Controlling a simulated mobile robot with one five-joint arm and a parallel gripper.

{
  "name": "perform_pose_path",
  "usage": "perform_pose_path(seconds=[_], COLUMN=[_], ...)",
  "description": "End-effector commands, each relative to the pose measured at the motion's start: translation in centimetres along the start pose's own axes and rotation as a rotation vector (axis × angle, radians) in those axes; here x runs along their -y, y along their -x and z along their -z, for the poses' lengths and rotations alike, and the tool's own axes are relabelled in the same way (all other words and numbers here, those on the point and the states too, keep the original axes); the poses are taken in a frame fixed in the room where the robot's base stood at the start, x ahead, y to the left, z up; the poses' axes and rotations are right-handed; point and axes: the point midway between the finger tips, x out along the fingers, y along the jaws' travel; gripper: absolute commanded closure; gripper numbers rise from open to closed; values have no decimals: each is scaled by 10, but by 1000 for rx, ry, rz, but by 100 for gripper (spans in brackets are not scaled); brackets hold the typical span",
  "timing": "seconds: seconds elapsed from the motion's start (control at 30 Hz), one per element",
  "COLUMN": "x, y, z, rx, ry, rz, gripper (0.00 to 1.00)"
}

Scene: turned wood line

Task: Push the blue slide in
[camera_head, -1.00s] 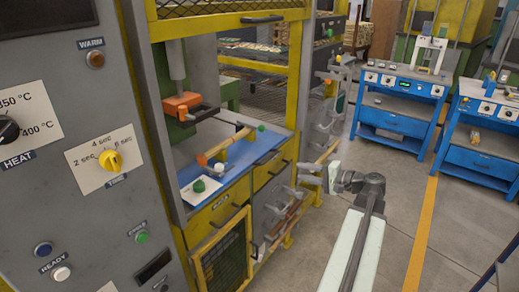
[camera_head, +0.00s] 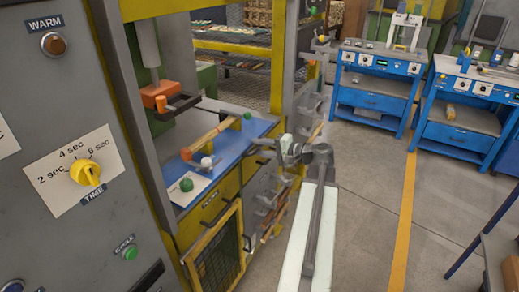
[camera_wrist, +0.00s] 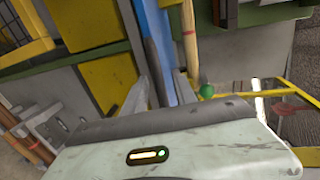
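The blue slide (camera_head: 235,150) is a flat blue board under the press, inside the yellow frame. A turned wooden rod (camera_head: 213,134) with an orange end lies on it. The wrist view shows the slide as a narrow blue strip (camera_wrist: 183,88), with the rod (camera_wrist: 190,45) beside it. My gripper (camera_head: 262,152) is at the slide's right front edge in the head view. Its two grey fingers (camera_wrist: 162,92) are apart in the wrist view, with nothing seen held between them. I cannot tell whether a finger touches the slide.
An orange press head (camera_head: 158,96) hangs above the slide. Green knobs (camera_head: 187,184) and a white knob (camera_head: 207,162) stand near its edges. Yellow drawers (camera_head: 213,203) are below. A grey control panel (camera_head: 60,120) is at left.

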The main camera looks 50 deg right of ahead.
Motion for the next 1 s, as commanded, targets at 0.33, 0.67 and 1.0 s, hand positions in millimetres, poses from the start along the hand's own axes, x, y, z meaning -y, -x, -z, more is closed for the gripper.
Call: perform_pose_path(seconds=[0.33,0.67,1.0], x=[0,0,0], y=[-8,-7,-7], z=[0,0,1], rx=[-1,-1,-2], ry=[0,-1,-1], rz=[0,0,0], gripper=[67,100,100])
